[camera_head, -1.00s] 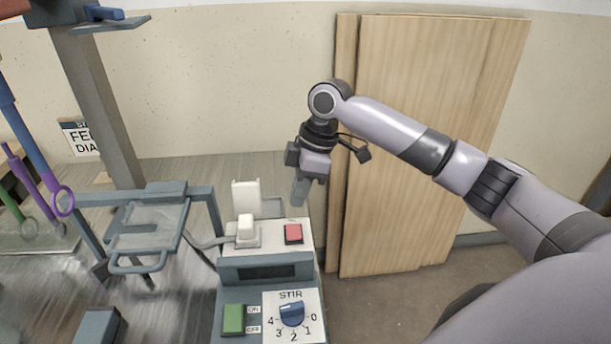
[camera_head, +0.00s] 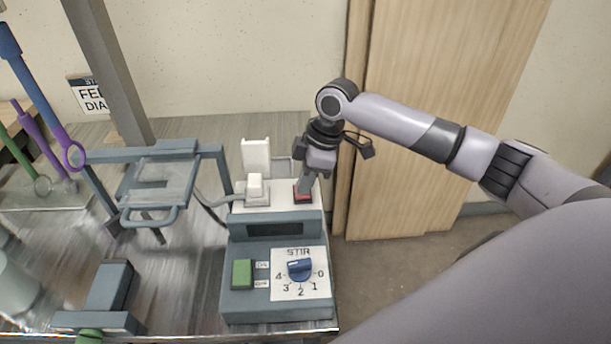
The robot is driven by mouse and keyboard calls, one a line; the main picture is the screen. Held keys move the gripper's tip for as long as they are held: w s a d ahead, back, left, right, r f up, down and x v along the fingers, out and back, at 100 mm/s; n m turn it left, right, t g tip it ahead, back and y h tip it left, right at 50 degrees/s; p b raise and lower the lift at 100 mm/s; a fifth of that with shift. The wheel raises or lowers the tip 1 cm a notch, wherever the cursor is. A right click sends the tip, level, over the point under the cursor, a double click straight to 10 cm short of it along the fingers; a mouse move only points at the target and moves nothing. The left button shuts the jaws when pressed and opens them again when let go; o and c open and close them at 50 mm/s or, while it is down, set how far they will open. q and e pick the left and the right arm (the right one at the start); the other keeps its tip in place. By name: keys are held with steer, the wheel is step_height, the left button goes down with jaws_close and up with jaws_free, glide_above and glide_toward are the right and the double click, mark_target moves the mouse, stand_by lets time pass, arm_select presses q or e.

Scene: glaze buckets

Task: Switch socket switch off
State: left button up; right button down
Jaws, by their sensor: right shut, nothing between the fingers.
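The red socket switch (camera_head: 303,197) sits on the white top plate of the grey stirrer box (camera_head: 277,228), right of a white plug (camera_head: 255,188). My right gripper (camera_head: 304,189) is shut and empty, pointing down with its fingertips at the red switch. The tips cover part of the switch and seem to touch it. I cannot tell which way the switch is tipped. My left gripper is not in view.
The box front has a green on/off switch (camera_head: 242,273) and a blue stir dial (camera_head: 300,269). A white flap (camera_head: 256,156) stands open behind the plug. A grey frame with a clear plate (camera_head: 158,187) stands to the left. Wooden boards (camera_head: 440,120) lean at the wall.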

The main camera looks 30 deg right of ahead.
steer(key=shift+s+t+p, duration=0.25)
steer(key=shift+t+p, duration=0.05)
steer(key=shift+p, duration=0.15)
steer(key=shift+w+f+b, duration=0.15)
steer(key=shift+f+b, duration=0.05)
steer(key=shift+b, duration=0.1)
steer(key=shift+w+d+r+p, duration=0.15)
steer(key=shift+w+d+p, duration=0.2)
steer(key=shift+w, duration=0.35)
steer(key=r+p, duration=0.1)
steer(key=p, duration=0.1)
steer(key=r+p, duration=0.2)
steer(key=shift+s+a, duration=0.15)
steer(key=shift+s, duration=0.05)
steer(key=shift+r+p, duration=0.35)
steer(key=shift+p, duration=0.15)
steer(key=s+d+r+p, duration=0.1)
steer(key=s+r, duration=0.2)
steer(key=r, duration=0.6)
steer(key=shift+s+d+r, duration=0.2)
steer(key=shift+s+r, duration=0.05)
steer(key=shift+s, duration=0.15)
